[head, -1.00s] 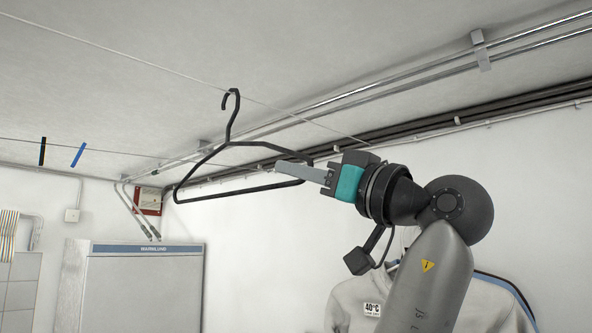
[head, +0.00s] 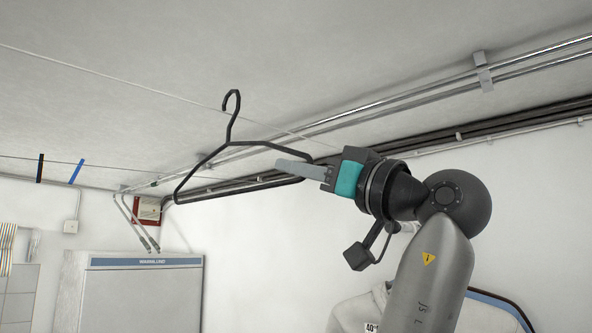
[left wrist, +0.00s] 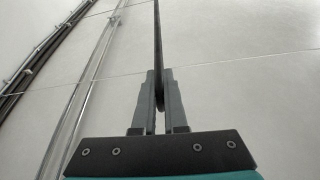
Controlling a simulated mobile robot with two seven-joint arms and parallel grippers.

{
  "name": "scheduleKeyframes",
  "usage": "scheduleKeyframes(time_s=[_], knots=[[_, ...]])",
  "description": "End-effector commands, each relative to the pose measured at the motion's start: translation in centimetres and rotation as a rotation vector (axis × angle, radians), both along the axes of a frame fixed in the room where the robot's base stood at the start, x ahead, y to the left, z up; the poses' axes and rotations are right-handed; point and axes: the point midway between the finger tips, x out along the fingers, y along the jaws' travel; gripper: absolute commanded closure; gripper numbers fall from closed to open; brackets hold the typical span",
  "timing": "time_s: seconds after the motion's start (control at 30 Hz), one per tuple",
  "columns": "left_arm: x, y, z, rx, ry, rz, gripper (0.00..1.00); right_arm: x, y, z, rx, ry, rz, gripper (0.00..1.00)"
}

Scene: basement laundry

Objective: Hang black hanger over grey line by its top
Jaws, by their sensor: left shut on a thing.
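The black hanger (head: 229,140) is upright near the ceiling in the head view, with its open hook on top. My left gripper (head: 287,164) is shut on its right end. The thin grey line (head: 100,75) runs under the ceiling from upper left towards the hanger. The hook's top shows above the line, and its tip lies close to the line in the picture; I cannot tell if they touch. In the left wrist view, the hanger (left wrist: 157,40) is edge-on between the fingers, and a thin line (left wrist: 250,59) crosses behind it. My right gripper is out of view.
Metal pipes (head: 400,97) and dark pipes (head: 520,122) run along the ceiling and wall on the right. A second line at left bears a black peg (head: 40,168) and a blue peg (head: 76,171). A grey cabinet (head: 140,295) and a hanging garment (head: 365,310) stand lower down.

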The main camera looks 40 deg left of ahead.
Motion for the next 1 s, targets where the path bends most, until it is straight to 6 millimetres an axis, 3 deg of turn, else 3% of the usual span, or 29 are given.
scheduleKeyframes(time_s=[0.27, 1.0], knots=[[0.0, -0.4, 0.0, 0.0, 0.001, -0.002, 1.0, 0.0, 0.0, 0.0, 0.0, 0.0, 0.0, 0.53], [-0.5, -5.9, 0.0, 0.0, 0.0, -0.001, 1.0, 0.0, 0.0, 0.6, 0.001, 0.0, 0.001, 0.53]])
